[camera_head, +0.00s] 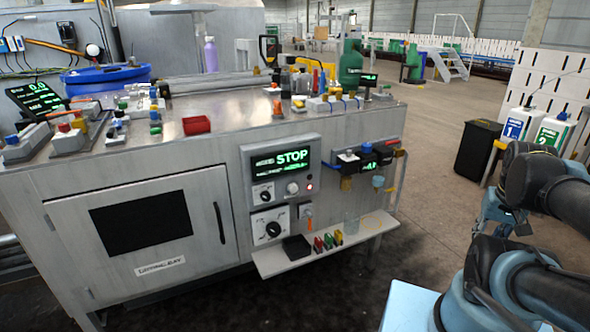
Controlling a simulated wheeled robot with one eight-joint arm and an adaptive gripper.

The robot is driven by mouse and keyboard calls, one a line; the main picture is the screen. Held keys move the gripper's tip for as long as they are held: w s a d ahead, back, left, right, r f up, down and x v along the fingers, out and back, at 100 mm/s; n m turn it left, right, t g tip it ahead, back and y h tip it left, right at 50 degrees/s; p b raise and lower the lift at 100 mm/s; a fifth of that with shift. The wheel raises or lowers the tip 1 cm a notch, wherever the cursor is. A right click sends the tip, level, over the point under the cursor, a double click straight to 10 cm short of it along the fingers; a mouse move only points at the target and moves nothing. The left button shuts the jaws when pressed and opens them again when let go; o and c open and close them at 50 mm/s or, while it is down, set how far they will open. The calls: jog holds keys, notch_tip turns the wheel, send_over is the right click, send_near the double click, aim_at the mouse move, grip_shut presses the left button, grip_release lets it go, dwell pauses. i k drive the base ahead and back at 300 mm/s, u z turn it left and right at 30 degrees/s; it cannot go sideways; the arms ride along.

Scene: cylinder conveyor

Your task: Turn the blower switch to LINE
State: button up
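A grey control panel (309,151) on the front of the metal workbench has a lit green display (280,163) reading STOP. Lower down is a larger black rotary knob (272,230) on a white dial plate. The labels are too small to read, so I cannot tell which control is the blower switch or where it points. My arm is at the right, apart from the panel. My gripper is not in view.
A narrow shelf (268,264) juts out below the panel, with a black box and small coloured clips. Valves and fittings (366,160) stick out right of the panel. A cabinet door (150,232) is at left. A black bin (476,150) and numbered canisters (516,125) stand right. Floor between is clear.

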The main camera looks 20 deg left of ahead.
aim_at(266, 197)
jog(key=z, duration=1.7)
jog(key=k, duration=0.7)
jog(key=u, duration=2.9)
jog(key=i, duration=0.5)
